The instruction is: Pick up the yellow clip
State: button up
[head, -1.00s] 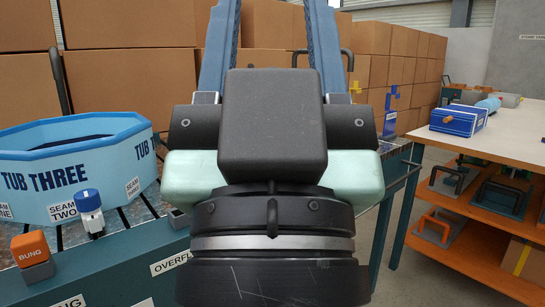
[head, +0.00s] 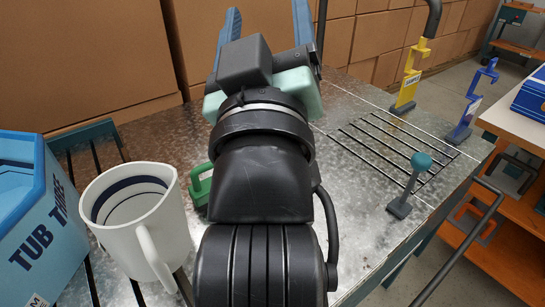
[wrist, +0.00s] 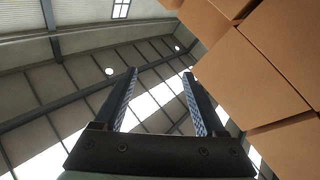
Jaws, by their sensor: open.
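The yellow clip (head: 408,82) stands upright on the metal bench at the back right in the head view, with a small label on its body. A similar blue clip (head: 466,112) stands to its right, nearer the bench's right edge. My gripper (head: 266,30) is left of the yellow clip in the head view, its two blue fingers pointing up and apart. In the wrist view my gripper (wrist: 160,73) is open with nothing between the fingers, and no clip shows there.
A white jug (head: 165,240), a blue tub (head: 35,225) and a partly hidden green object (head: 198,185) are at the left. A teal-knobbed lever (head: 409,186) stands beside a dark slotted grid (head: 395,140). Cardboard boxes (head: 100,60) line the back. An orange-shelved table (head: 490,245) is at right.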

jog(key=w+a+f+n+g+p, duration=0.1)
jog(key=w+f+n+g+p, duration=0.3)
jog(key=p, duration=0.5)
notch_tip(320, 180, down, 6)
jog(key=a+n+g+p, duration=0.1)
jog(key=n+g+p, duration=0.6)
jog(key=p, duration=0.4)
jog(key=s+d+f+n+g+h+p, duration=0.1)
jog(key=s+f+n+g+p, duration=0.1)
jog(key=s+n+g+p, duration=0.5)
jog(key=s+d+f+n+g+p, duration=0.1)
jog(key=s+f+n+g+p, duration=0.2)
jog(key=s+p, duration=0.8)
jog(key=f, duration=0.7)
jog(key=shift+w+d+f, duration=0.15)
jog(key=shift+w+f, duration=0.05)
jog(key=shift+w, duration=0.05)
jog(key=shift+w+d+f, duration=0.1)
jog(key=shift+w+f, duration=0.1)
jog(key=shift+f, duration=0.65)
jog(key=shift+w+d+f, duration=0.1)
jog(key=shift+w+f, duration=0.1)
jog(key=shift+f, duration=0.65)
jog(key=shift+w+f, duration=0.2)
jog(key=shift+f, duration=0.65)
grip_shut()
